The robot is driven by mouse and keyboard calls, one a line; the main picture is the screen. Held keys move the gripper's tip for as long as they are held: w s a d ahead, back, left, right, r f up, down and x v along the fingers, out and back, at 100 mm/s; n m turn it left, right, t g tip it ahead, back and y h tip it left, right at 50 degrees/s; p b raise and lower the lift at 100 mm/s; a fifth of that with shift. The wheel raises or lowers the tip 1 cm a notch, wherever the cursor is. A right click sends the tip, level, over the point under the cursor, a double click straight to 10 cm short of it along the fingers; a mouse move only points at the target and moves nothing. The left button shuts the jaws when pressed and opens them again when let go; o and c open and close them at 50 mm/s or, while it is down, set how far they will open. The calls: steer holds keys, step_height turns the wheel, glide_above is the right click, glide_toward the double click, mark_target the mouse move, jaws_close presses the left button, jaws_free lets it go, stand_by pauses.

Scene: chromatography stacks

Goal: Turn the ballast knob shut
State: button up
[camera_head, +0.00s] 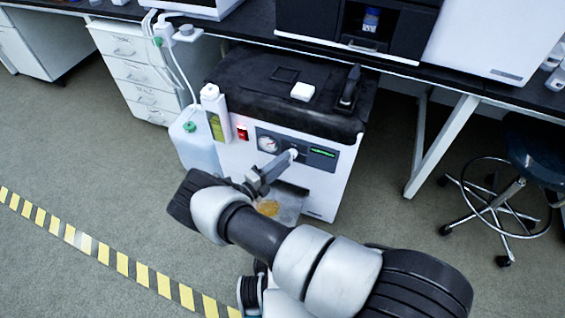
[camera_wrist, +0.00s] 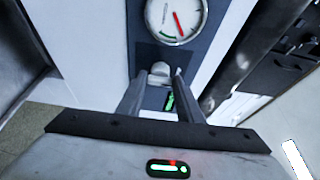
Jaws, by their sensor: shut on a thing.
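The ballast knob (camera_wrist: 160,69) is a small pale grey knob on the dark front panel, below the gauge in the wrist view. My gripper (camera_wrist: 163,78) is shut on it, with one finger on each side. In the head view my gripper (camera_head: 286,159) reaches the panel of the white, black-topped pump unit (camera_head: 235,157). The fingers and wrist hide much of the knob there, and its turn angle cannot be read. The round gauge (camera_wrist: 176,18) has a red needle and a green arc; it also shows in the head view (camera_head: 268,144).
A red switch (camera_head: 242,133) and a bottle with a yellow-green label (camera_head: 215,112) sit left of the panel. A pale jug (camera_head: 195,148) stands on the floor beside the unit. A bench leg (camera_head: 440,145) and a stool (camera_head: 500,205) are to the right.

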steer(key=o, duration=1.1)
steer(key=v, duration=1.7)
steer(key=shift+s+a, duration=0.15)
steer(key=shift+s, duration=0.05)
steer(key=shift+w+r, duration=0.1)
steer(key=shift+r, duration=0.05)
